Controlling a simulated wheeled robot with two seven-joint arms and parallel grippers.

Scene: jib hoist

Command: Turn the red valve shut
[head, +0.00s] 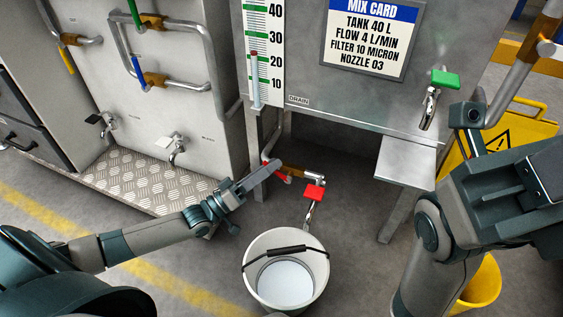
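A brass valve (299,172) sits on the drain pipe low under the steel tank, in the middle of the head view. Its red lever (285,179) is mostly hidden by my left gripper (266,173), whose fingers are at the lever. I cannot tell whether they are closed on it. A separate tap with a flat red handle (314,193) hangs at the pipe's end, just right of the brass valve. My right arm stands at the right, and its fingers do not show.
A white bucket (260,262) with pale liquid stands below the tap. A steel shelf (405,160) juts out at right. A green-handled tap (445,80), a yellow warning sign (535,125) and a yellow bucket (485,285) are farther right. Piping with coloured levers is at left.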

